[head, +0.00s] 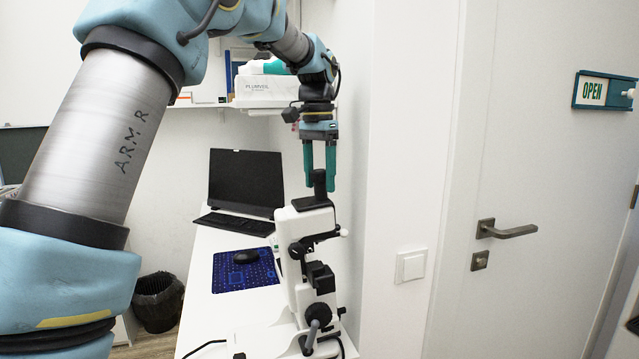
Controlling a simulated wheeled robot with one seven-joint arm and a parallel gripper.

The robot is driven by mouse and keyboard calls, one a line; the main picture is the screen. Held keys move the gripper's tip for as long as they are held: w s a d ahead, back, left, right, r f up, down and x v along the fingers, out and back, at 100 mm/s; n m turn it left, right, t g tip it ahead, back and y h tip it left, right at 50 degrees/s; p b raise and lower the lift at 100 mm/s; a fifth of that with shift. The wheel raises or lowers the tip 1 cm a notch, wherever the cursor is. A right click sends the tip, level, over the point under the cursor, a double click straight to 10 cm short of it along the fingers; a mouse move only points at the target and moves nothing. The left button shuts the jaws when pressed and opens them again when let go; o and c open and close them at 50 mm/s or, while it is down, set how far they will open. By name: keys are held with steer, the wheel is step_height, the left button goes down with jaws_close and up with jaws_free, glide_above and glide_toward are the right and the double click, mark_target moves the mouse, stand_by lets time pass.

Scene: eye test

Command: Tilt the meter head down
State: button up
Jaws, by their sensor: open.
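The meter (309,275) is a white device with black knobs, standing on the white table right of centre. Its head (303,222) is the upper white part, topped by a black eyepiece tube (319,183) that points almost straight up. My gripper (319,187) points down from above with two teal fingers. It is open, and the top of the eyepiece tube shows between the fingertips. I cannot tell whether either finger touches the tube. A dark lever (311,336) sits low on the meter's front.
A shelf with boxes (266,89) hangs behind my arm. The wall (397,180) is close on the right, then a door with a handle (507,230).

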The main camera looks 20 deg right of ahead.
steer(key=shift+f, duration=0.9)
steer(key=shift+c, duration=0.3)
jaws_close()
stand_by(0.6)
